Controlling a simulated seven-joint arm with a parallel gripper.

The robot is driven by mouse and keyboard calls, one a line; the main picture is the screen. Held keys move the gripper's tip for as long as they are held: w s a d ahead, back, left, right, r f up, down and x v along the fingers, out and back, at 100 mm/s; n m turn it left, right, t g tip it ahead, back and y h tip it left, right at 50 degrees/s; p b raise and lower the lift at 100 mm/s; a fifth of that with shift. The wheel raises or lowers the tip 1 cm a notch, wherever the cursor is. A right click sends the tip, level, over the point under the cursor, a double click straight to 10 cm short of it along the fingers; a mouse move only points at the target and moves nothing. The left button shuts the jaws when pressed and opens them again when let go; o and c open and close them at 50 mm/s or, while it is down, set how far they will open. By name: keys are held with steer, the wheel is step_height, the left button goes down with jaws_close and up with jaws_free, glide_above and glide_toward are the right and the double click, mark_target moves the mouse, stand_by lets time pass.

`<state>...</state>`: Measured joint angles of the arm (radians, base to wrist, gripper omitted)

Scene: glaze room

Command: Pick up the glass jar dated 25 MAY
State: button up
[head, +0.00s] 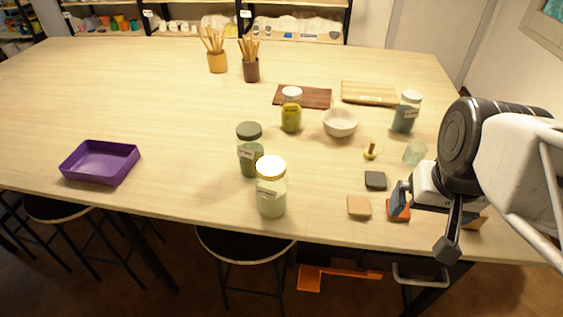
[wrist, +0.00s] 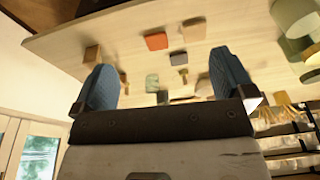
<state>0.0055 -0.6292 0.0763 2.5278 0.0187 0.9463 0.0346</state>
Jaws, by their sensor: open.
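Several labelled glass jars stand on the table in the head view; I cannot read their dates, so I cannot tell which is 25 MAY. One jar has a dark lid and green contents (head: 251,158). A gold-rimmed, white-topped jar with pale contents (head: 271,198) stands just in front of it. A white-lidded jar with yellow-green contents (head: 291,118) is farther back. A white-lidded jar with blue-grey contents (head: 405,116) stands at the right. My gripper (wrist: 166,76) is open and empty, near the table's front right, apart from all the jars.
A white bowl (head: 341,122), a small clear glass (head: 415,152) and small tiles, one dark (head: 375,180) and one tan (head: 359,207), lie near my gripper. A purple tray (head: 99,163) is at the left. Tool pots (head: 217,62) stand behind. The table's left middle is clear.

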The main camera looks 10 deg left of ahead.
steer(key=w+a+f+m+g+y, duration=0.1)
steer(key=w+a+f+m+y, duration=0.1)
steer(key=a+m+y, duration=0.3)
steer(key=w+a+f+m+g+y, duration=0.1)
steer(key=w+a+f+m+y, duration=0.15)
steer(key=a, duration=0.45)
steer(key=m+y, duration=0.5)
steer(key=m, duration=0.5)
glide_toward(281, 167)
steer(key=f+x, duration=0.1)
steer(key=x, duration=0.3)
steer(key=shift+a+r+m+t+y, duration=0.15)
steer(key=shift+a+m+t+y, duration=0.05)
steer(key=shift+m+t+y, duration=0.3)
steer(key=shift+a, duration=0.15)
steer(key=shift+x, duration=1.15)
steer(key=shift+x, duration=2.6)
steer(key=shift+s, duration=0.15)
jaws_close()
